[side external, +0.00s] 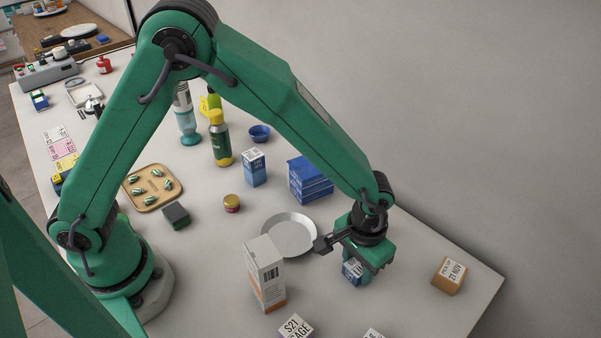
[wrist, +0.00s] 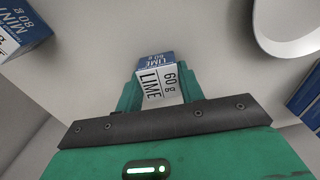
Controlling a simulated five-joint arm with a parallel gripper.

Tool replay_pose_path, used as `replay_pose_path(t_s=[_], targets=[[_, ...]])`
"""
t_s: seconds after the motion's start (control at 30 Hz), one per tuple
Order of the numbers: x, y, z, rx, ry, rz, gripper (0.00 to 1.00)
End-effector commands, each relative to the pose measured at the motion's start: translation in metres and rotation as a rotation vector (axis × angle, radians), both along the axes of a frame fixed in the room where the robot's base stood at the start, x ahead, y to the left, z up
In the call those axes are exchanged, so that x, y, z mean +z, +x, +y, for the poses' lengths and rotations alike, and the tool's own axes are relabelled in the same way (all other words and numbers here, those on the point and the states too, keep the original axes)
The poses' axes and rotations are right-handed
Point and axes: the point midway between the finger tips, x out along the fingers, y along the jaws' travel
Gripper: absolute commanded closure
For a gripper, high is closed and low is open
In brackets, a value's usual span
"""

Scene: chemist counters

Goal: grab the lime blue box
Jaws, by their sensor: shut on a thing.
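The lime blue box (wrist: 158,84) is a small blue and white carton printed "LIME" and "60 g". In the wrist view it sits between the two green fingers of my gripper (wrist: 157,92). My gripper is shut on it. In the side view the box (side external: 352,270) shows low between the fingers of my gripper (side external: 355,275), right of the round plate. The fingers cover part of the box there. I cannot tell whether the box touches the counter.
A grey-white plate (side external: 289,235) and a tall white and orange carton (side external: 265,274) stand left of my gripper. Blue stacked boxes (side external: 310,181) are behind. A brown box (side external: 449,276) sits at right near the counter edge. A blue "MINT" box (wrist: 20,30) shows in the wrist view.

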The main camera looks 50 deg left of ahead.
Motion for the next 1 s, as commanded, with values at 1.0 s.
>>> replay_pose_path(t_s=[1.0], targets=[[0.097, -0.088, -0.036, -0.004, -0.002, -0.002, 0.85]])
